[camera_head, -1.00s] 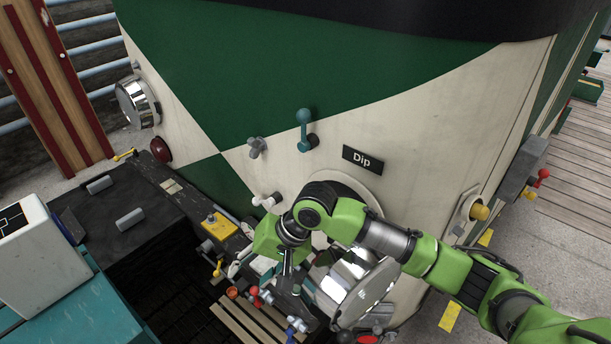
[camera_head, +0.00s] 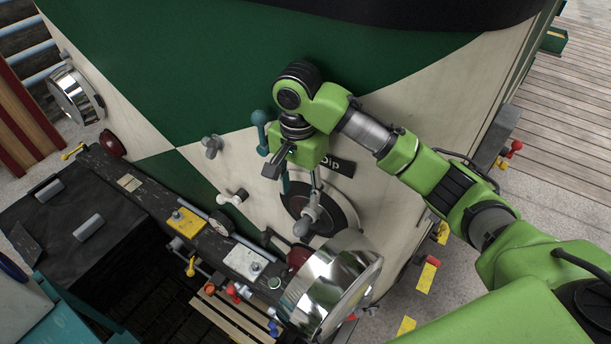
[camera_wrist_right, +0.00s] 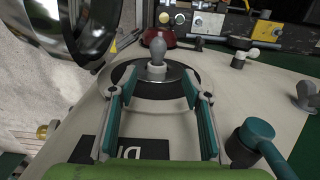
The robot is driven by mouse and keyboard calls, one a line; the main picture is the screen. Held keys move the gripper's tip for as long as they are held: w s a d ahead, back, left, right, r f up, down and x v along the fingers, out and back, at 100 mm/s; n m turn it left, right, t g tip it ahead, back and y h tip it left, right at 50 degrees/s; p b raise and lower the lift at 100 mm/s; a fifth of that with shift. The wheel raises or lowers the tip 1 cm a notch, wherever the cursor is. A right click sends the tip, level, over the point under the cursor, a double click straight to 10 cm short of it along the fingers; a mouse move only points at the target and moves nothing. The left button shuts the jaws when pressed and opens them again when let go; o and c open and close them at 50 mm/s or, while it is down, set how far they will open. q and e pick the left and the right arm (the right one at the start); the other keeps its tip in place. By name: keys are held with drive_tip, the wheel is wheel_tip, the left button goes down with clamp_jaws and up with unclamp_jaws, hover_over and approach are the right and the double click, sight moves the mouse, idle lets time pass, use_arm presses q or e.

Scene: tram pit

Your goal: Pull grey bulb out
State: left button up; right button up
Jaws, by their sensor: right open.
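The grey bulb (camera_head: 308,220) sits in a round dark socket (camera_head: 342,212) on the green and cream tram front, below the "Dip" label. In the right wrist view the bulb (camera_wrist_right: 157,47) stands out of a pale collar at the socket's middle. My right gripper (camera_head: 299,188) is open and points at the socket. In the wrist view its two fingers (camera_wrist_right: 157,93) are spread wide, one on each side of the socket, with the bulb centred between their lines just beyond the tips. Nothing is between the fingers. My left gripper is not in view.
A chrome headlight ring (camera_head: 322,288) hangs open beside the socket, close to the gripper. A teal lever (camera_head: 261,130) and grey knob (camera_head: 212,146) stick out of the tram front. A dark bench (camera_head: 160,205) with switches and coloured parts lies lower left.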

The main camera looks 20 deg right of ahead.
hover_over(300, 224)
drive_tip(key=f, duration=0.6)
drive_tip(key=shift+s+f, duration=0.3)
drive_tip(key=shift+f, duration=0.05)
drive_tip(key=f, duration=0.5)
drive_tip(key=shift+w+f, duration=0.25)
drive_tip(key=shift+f, duration=0.25)
drive_tip(key=shift+s+f, duration=0.1)
drive_tip(key=shift+f, duration=0.15)
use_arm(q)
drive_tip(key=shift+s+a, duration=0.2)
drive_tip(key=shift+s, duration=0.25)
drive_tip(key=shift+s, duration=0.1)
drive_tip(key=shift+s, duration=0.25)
use_arm(e)
drive_tip(key=c, duration=1.2)
